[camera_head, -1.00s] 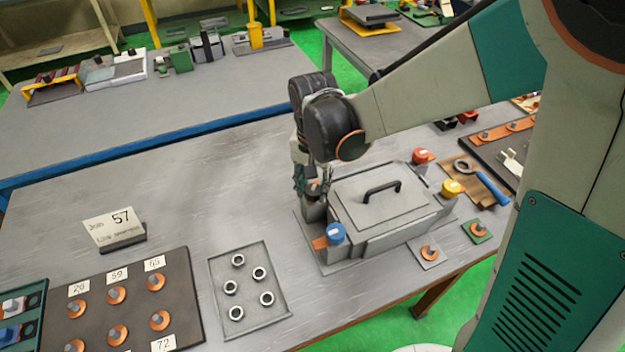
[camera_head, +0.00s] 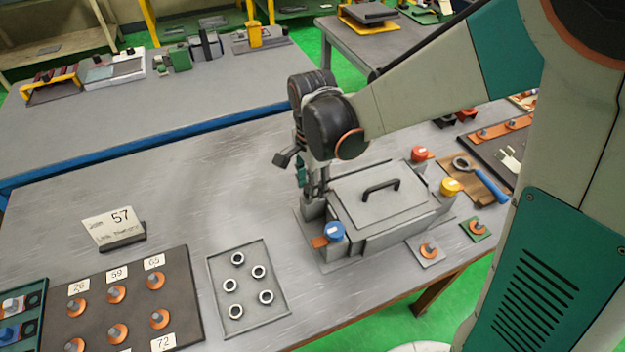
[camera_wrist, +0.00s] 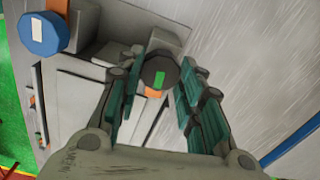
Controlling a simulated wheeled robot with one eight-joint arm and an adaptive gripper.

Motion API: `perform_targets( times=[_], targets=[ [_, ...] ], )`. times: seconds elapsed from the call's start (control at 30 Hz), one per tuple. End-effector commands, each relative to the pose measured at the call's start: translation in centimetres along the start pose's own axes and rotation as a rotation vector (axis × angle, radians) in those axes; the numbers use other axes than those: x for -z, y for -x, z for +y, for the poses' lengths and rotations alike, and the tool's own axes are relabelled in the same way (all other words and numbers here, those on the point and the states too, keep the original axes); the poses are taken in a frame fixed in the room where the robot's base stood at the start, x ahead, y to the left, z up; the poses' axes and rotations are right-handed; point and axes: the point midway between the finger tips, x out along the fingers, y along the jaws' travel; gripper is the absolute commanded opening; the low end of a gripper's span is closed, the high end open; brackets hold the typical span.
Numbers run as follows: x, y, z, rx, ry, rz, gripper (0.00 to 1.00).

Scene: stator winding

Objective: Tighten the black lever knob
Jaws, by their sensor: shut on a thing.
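The black knob (camera_wrist: 159,72) shows in the wrist view as a round dark cap with a green mark. It lies between the teal fingers of my gripper (camera_wrist: 160,84), which is shut on it. In the head view my gripper (camera_head: 315,190) points down at the far left corner of the grey lidded box (camera_head: 365,205). The knob cannot be made out there behind the fingers. An orange piece (camera_wrist: 153,94) shows just below the knob in the wrist view.
A blue knob (camera_head: 333,232), a yellow knob (camera_head: 451,187) and a red knob (camera_head: 419,154) stand at the box's other corners. The lid has a black handle (camera_head: 381,188). A tray of rings (camera_head: 283,308) lies to the left.

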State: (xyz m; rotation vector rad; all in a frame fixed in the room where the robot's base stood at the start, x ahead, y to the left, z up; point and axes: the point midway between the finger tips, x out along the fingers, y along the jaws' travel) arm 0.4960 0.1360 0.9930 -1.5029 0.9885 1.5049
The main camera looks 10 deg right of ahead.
Motion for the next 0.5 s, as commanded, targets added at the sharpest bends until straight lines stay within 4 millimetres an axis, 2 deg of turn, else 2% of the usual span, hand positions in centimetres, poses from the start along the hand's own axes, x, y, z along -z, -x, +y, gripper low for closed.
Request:
perform_targets(
  times=[0.5],
  targets=[
    [-0.2,0.14,-0.2,0.003,-0.041,-0.004,0.1]
  ],
)
